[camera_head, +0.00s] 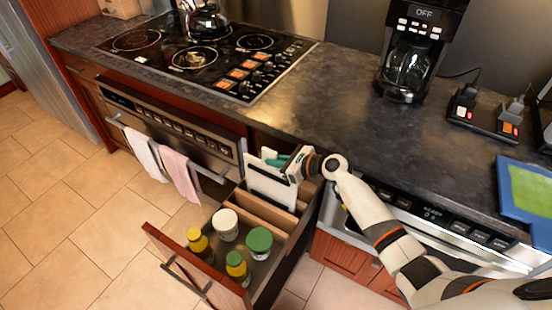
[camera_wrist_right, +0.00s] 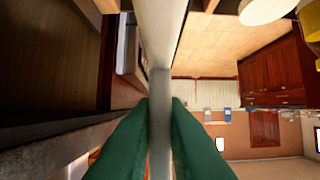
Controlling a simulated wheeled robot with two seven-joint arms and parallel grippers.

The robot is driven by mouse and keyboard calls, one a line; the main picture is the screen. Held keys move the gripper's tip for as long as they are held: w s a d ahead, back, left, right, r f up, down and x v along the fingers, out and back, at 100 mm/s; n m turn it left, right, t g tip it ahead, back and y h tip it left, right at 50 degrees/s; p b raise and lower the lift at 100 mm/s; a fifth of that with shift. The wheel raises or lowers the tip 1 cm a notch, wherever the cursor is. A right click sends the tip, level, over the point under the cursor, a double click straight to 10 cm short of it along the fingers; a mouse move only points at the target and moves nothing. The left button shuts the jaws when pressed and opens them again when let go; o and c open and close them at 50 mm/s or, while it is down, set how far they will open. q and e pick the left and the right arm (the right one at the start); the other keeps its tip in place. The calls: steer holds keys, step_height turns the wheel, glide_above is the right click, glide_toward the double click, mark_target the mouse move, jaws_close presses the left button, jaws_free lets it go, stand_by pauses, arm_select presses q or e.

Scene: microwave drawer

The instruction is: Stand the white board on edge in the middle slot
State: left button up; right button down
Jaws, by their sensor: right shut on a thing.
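The white board (camera_head: 268,188) is upright at the back part of the open drawer (camera_head: 262,290), behind a wooden divider (camera_head: 265,211). Its lower edge is hidden, so I cannot tell which slot it is over or how deep it sits. My right gripper (camera_head: 288,164) is shut on the board near its top right. In the right wrist view, green fingertips (camera_wrist_right: 160,125) press on both sides of the board's pale edge (camera_wrist_right: 160,85). The slots are mostly hidden by the board and the gripper. My left gripper is not in view.
The dark counter (camera_head: 340,110) edge runs close behind the gripper. A coffee maker (camera_head: 408,65) and a stovetop (camera_head: 205,55) stand on the counter.

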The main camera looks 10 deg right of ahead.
steer(key=shift+f, duration=0.4)
steer(key=shift+f+b, duration=1)
steer(key=shift+f, duration=0.1)
